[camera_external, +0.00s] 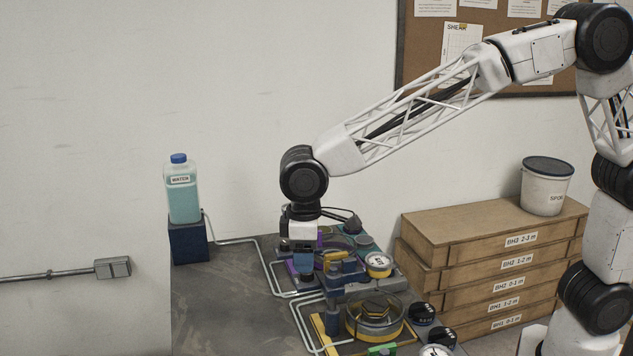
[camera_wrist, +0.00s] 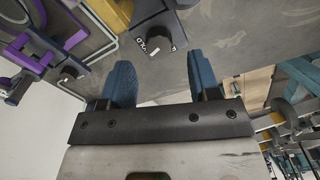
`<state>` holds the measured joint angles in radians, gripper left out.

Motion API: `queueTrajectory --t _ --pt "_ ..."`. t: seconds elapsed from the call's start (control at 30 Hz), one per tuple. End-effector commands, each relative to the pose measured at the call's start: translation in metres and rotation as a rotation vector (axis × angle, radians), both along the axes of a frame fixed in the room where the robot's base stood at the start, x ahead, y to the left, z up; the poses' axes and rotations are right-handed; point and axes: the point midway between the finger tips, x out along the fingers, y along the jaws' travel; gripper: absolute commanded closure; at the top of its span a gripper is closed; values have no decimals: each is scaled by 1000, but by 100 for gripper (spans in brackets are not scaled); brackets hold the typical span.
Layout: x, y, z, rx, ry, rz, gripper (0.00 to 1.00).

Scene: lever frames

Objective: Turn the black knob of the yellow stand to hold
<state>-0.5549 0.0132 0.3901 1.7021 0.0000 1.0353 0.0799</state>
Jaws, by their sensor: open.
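In the wrist view, a black knob (camera_wrist: 152,32) stands just beyond and between my fingertips, with a light pointer mark and lettering that seems to read HOLD at its base. My gripper (camera_wrist: 158,68) is open, with its two blue fingers apart and nothing between them; no contact with the knob shows. A yellowish edge (camera_wrist: 104,14) lies beside this knob. In the external view, my gripper (camera_external: 305,268) points down over the crowded stands. The yellow stand (camera_external: 318,331), with a round clear-walled vessel, is at the front. The knob near my fingers is not clear there.
A purple stand (camera_wrist: 30,55) with a smaller dark knob (camera_wrist: 70,73) lies at left in the wrist view. Thin pipes (camera_external: 262,262), a gauge (camera_external: 378,264) and dark dials (camera_external: 422,313) crowd the table. A water bottle (camera_external: 182,192) stands left; wooden boxes (camera_external: 490,250) stand right. The left tabletop is clear.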

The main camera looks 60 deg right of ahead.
Motion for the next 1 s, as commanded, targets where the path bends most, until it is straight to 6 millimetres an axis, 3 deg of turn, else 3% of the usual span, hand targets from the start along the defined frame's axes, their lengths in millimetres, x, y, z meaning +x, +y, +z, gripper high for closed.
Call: queueTrajectory --t 0.3,0.7,1.0 --pt "0 0 -31 -1 2 0 44" --pt "0 0 -34 0 1 0 46" --pt "0 0 -34 0 1 0 92"
